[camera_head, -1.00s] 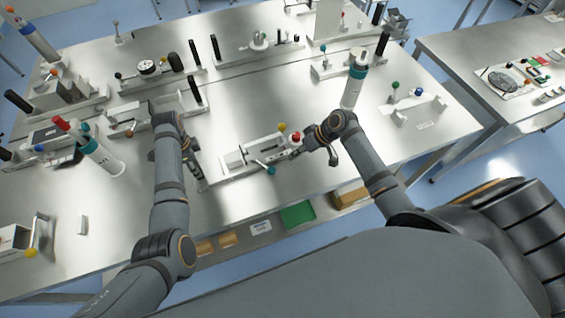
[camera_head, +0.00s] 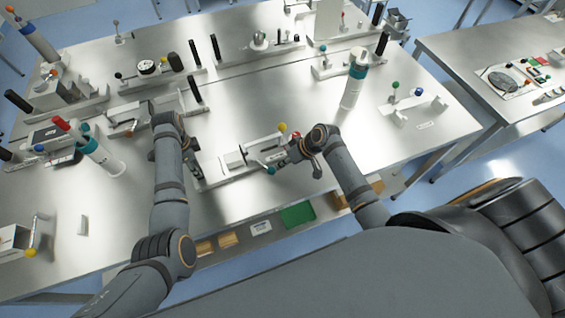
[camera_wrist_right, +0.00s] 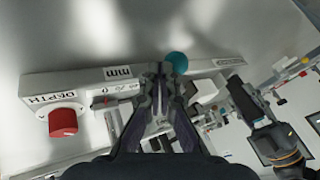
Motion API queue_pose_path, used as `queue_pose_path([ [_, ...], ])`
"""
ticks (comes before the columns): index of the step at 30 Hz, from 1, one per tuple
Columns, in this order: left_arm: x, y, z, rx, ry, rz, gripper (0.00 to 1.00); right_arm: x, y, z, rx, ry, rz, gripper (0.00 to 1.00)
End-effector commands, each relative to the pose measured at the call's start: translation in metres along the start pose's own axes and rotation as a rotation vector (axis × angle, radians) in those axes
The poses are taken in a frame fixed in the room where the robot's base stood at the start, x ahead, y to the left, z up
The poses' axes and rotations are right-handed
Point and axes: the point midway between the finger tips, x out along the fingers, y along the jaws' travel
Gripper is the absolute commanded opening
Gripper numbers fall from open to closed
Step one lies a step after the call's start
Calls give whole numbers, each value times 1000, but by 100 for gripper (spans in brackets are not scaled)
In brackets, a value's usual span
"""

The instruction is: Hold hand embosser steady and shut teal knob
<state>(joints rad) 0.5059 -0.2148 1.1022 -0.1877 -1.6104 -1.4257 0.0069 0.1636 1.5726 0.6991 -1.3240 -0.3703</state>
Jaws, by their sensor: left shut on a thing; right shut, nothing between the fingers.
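The hand embosser (camera_head: 235,158), a pale device on a long base, lies in the middle of the near table. Its teal knob (camera_head: 271,170) is on the near side and also shows in the right wrist view (camera_wrist_right: 177,62). My left gripper (camera_head: 194,168) is at the embosser's left end, shut on it; its fingertips are partly hidden. My right gripper (camera_head: 285,160) is at the embosser's right end. In the right wrist view its fingertips (camera_wrist_right: 165,70) are together, empty, right beside the teal knob. Whether they touch it is unclear.
The embosser also has a yellow knob (camera_head: 282,127) and a red DEPTH knob (camera_wrist_right: 63,122). A white and teal bottle (camera_head: 353,82) stands behind my right arm. Another bottle (camera_head: 97,155) leans at left. The tabletop right of the embosser is mostly clear.

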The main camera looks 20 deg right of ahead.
Motion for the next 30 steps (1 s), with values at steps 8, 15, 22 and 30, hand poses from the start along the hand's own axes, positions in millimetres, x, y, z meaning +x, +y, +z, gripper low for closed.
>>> queue_pose_path([
  [8, 9, 7, 0, 1, -1, 20, 0, 2, -4, 3, 37, 18, 17, 0],
  [15, 9, 7, 0, 1, -1, 20, 0, 3, -8, 6, 75, 34, 33, 0],
  [22, 9, 7, 0, 2, -1, 20, 0, 5, -14, 10, 117, 52, 50, 0],
  [30, 9, 7, 0, 2, 0, 21, 0, 9, -27, 16, 227, 104, 99, 0],
])
